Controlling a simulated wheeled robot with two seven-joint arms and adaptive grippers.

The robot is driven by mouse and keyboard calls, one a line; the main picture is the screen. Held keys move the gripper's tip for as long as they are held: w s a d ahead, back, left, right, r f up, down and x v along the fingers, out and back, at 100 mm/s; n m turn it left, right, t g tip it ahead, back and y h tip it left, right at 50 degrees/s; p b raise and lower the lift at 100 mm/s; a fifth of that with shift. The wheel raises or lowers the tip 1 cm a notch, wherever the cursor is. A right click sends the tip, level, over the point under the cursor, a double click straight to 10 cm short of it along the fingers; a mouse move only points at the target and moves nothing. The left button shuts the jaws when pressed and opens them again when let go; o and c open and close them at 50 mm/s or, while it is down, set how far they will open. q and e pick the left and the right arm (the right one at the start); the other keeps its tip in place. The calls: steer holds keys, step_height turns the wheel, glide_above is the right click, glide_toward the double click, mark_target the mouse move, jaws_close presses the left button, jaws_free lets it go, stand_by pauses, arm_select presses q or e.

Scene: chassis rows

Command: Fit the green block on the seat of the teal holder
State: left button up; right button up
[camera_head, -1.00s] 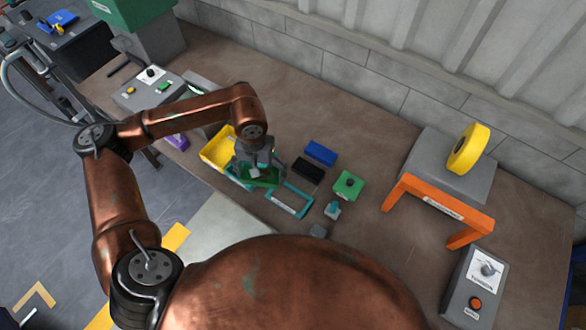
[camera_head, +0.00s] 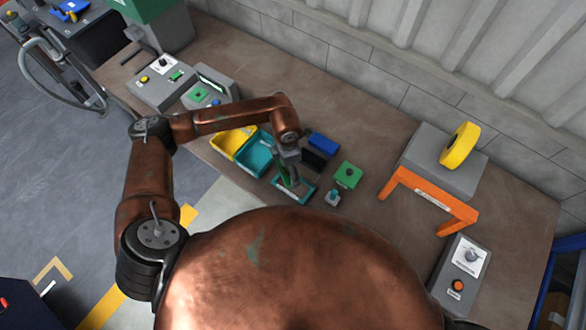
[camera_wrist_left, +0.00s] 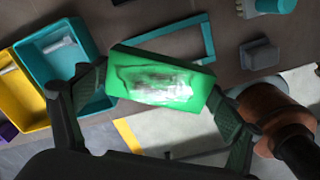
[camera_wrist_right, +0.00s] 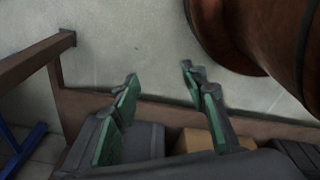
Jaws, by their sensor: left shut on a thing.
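The green block (camera_wrist_left: 162,80) is gripped between the fingers of my left gripper (camera_head: 288,178), and its broad face shows in the left wrist view. The teal holder (camera_wrist_left: 209,42) is a low rectangular frame on the bench. In the left wrist view, the block overlaps part of its outline. In the head view, the block and gripper are over the left part of the holder (camera_head: 310,193). I cannot tell whether the block touches it, and the seat is partly hidden. My right gripper (camera_wrist_right: 158,90) shows only in the right wrist view, open and empty.
A yellow bin (camera_head: 226,148) and a teal bin (camera_head: 257,166) stand left of the holder. A blue block (camera_head: 323,143), a black block (camera_head: 313,159), a green knobbed block (camera_head: 348,175) and a small teal-grey part (camera_head: 333,197) lie close by. An orange stand (camera_head: 430,200) is farther right.

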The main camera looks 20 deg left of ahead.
arm_select(q)
steer(key=n, duration=0.2)
steer(key=d+n+p, duration=0.1)
steer(key=shift+s+d+f+n, duration=0.1)
steer(key=shift+s+f+n, duration=0.1)
steer(key=shift+n, duration=0.2)
steer(key=shift+d+f+n+p, duration=0.25)
steer(key=shift+d+n+p, duration=0.1)
steer(key=shift+n, duration=0.75)
steer(key=shift+f+n, duration=0.25)
steer(key=shift+n, duration=0.15)
steer(key=shift+f+b, duration=0.55)
steer(key=shift+f, duration=0.5)
steer(key=shift+f+b, duration=1)
steer(key=shift+f, duration=0.9)
arm_select(e)
steer(key=shift+s+a+f, duration=0.15)
steer(key=shift+s+f, duration=0.35)
steer(key=shift+s, duration=0.2)
arm_select(q)
steer(key=shift+d+b, duration=0.1)
steer(key=shift+b, duration=0.2)
arm_select(e)
steer(key=shift+s+f, duration=0.1)
steer(key=shift+f, duration=0.15)
